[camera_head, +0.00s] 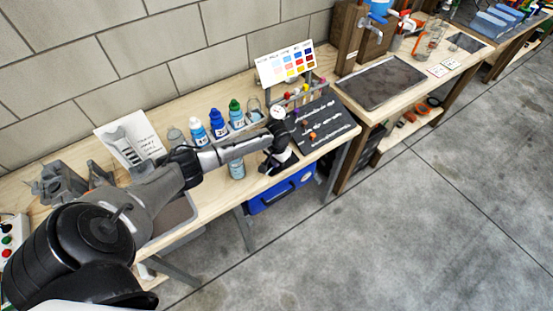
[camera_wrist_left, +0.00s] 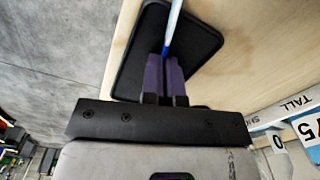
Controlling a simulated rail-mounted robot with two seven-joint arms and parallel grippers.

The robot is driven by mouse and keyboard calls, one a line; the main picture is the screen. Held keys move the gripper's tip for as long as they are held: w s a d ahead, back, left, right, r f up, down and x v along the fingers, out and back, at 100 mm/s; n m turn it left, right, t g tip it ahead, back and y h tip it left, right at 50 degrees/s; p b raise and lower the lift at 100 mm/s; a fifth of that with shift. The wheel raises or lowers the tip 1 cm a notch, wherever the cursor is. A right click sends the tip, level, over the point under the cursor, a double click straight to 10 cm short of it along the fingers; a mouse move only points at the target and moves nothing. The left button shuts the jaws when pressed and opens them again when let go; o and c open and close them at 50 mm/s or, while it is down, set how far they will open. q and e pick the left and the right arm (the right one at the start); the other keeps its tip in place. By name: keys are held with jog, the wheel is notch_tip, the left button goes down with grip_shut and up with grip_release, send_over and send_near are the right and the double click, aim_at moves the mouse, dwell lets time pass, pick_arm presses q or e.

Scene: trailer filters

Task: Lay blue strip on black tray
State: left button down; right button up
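My left gripper (camera_head: 278,150) is over the front part of the wooden bench in the head view. In the left wrist view its purple fingers (camera_wrist_left: 166,62) are close together on a thin strip (camera_wrist_left: 172,24), white along most of its length and blue near the fingers. The strip points away from the fingers, over the black tray (camera_wrist_left: 137,50), a flat dark plate with rounded corners on the wood. Whether the strip touches the tray I cannot tell. In the head view the strip is too small to make out. My right gripper is not in view.
Bottles with blue and green caps (camera_head: 218,123) stand left of the gripper, and a colour chart (camera_head: 286,64) stands behind. A dark board (camera_head: 325,117) with small coloured pieces lies to the right. A blue bin (camera_head: 283,189) is below the bench edge.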

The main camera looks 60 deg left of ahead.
pick_arm(q)
jog(key=c, duration=1.3)
grip_release()
jog(key=shift+s+d+f, duration=0.15)
jog(key=shift+f, duration=0.05)
jog(key=shift+d, duration=0.1)
jog(key=shift+d+r, duration=0.1)
jog(key=shift+r, duration=0.2)
notch_tip(320, 180, up, 14)
jog(key=p, duration=0.2)
jog(key=shift+a+f, duration=0.25)
jog(key=shift+a, duration=0.1)
